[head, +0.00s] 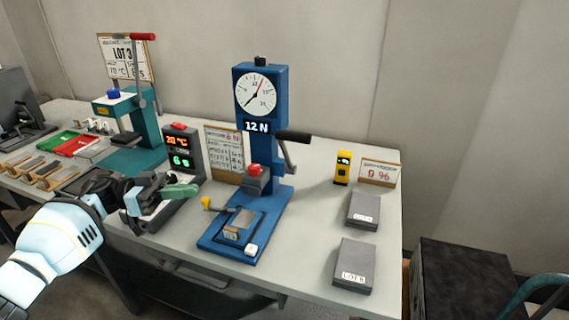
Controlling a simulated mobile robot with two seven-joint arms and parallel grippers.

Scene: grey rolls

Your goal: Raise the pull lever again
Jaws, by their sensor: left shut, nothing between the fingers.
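The blue tester (262,130) stands mid-table with a round dial and a display reading 12 N. Its lever with a black grip (293,137) is on the right side; the grip points right, roughly level, and a grey arm runs down from it. A teal press (125,112) at the left has another lever, with a red grip (142,36) at its top. My left gripper (188,191) is shut and empty, with green at its tip, left of the blue tester's base and apart from both levers. My right gripper is not in view.
A display box (183,150) and a paper card (224,153) stand behind my left gripper. A yellow device (343,167), a small card (380,173) and two grey boxes (354,265) are at the right. Green and red trays (75,144) lie left.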

